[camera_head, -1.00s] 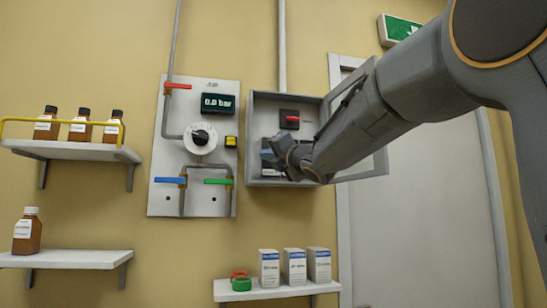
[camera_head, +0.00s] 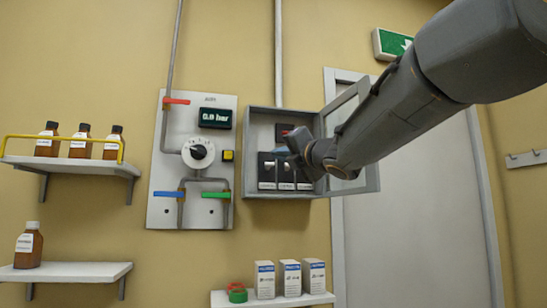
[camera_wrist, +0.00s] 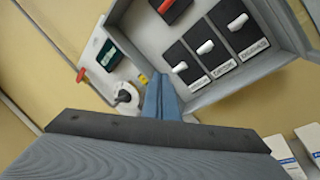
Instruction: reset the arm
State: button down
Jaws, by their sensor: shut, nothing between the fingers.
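My arm reaches in from the upper right in the head view. My gripper (camera_head: 290,141) is in front of the open grey breaker box (camera_head: 258,119) on the wall. In the wrist view its blue-grey fingers (camera_wrist: 162,97) are together with nothing between them, at the lower left corner of the box (camera_wrist: 207,91). The box holds several black breakers with white levers, such as the left one (camera_head: 266,173), and a red switch (camera_wrist: 169,7) above them. The fingers look apart from the breakers.
Left of the box is a gas panel (camera_head: 160,214) with a dial and coloured valves. The box's open door (camera_head: 371,178) stands close under my forearm. Below, a shelf (camera_head: 220,300) carries white cartons. Two shelves with brown bottles are at far left.

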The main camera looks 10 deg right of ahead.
jog(key=shift+s+r, duration=0.1)
jog(key=shift+s, duration=0.3)
jog(key=s+d+f+m+g+h+b, duration=0.15)
jog(key=f+m, duration=0.45)
jog(key=f, duration=0.7)
jog(key=d+f+m+g+h, duration=0.3)
jog(key=f+m, duration=0.3)
jog(key=f, duration=0.8)
jog(key=d+f+m+g+h+b, duration=0.1)
jog(key=d+f+m+g+h, duration=0.15)
jog(key=f+m, duration=0.7)
jog(key=s+a+f+m+g, duration=0.1)
jog(key=s+f+m+g, duration=0.3)
jog(key=s+f, duration=0.9)
jog(key=s+a+f+m+g+b, duration=0.1)
jog(key=s+f+m+g, duration=0.3)
jog(key=s+f, duration=0.9)
notch_tip(320, 180, down, 6)
jog(key=a+g, duration=0.1)
jog(key=g, duration=0.1)
jog(key=shift+s+g, duration=0.35)
jog(key=shift+g, duration=0.05)
jog(key=shift+r, duration=0.1)
